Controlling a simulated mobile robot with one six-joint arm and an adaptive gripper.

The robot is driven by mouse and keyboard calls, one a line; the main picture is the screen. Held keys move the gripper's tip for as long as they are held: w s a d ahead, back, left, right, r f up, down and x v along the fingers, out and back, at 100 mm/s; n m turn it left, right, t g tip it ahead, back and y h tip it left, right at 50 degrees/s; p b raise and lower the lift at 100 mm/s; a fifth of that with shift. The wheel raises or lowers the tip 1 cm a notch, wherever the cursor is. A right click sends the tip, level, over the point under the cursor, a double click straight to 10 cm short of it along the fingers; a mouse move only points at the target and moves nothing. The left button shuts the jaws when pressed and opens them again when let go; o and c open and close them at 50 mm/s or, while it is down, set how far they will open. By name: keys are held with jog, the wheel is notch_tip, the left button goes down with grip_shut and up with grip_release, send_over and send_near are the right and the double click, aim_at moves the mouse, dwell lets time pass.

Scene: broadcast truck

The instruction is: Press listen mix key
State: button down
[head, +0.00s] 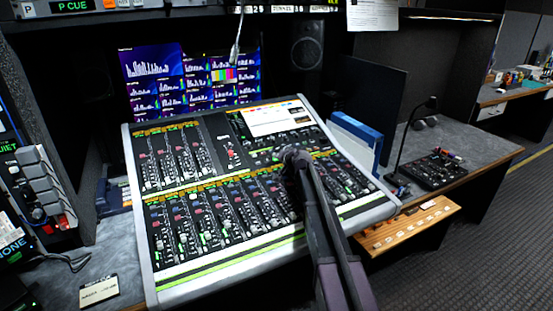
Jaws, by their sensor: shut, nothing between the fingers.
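No lettering I can read marks the listen mix key, so I cannot tell which control it is. A large sloped mixing console (226,242) with faders, knobs and coloured buttons fills the middle of the head view. A wooden panel (376,241) with a row of small pale keys sits at its right, below the desk top. A dark twin-bar shape rises from the bottom edge across the console's right part and hides some controls. I cannot make out any gripper fingers in this view.
A screen (150,68) with colour bars stands behind the console. A blue binder (356,137) stands at its right. A gooseneck lamp or microphone (408,135) and a small black control box (437,170) are on the right desk. An equipment stack (40,185) stands at left. Carpet (470,250) is clear at right.

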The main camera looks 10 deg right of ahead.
jog(key=shift+s+d+r+p, duration=0.1)
jog(key=shift+s+r+p, duration=0.15)
jog(key=shift+r+p, duration=0.4)
jog(key=shift+r, duration=0.15)
jog(key=shift+s+d+r+p, duration=0.1)
jog(key=shift+s+r+p, duration=0.2)
jog(key=shift+r+p, duration=0.45)
jog(key=shift+s+d+r+p, duration=0.1)
jog(key=shift+s+r+p, duration=0.25)
jog(key=shift+r+p, duration=0.35)
jog(key=shift+s+d+r+p, duration=0.1)
jog(key=shift+s+r+p, duration=0.2)
jog(key=shift+r+p, duration=0.45)
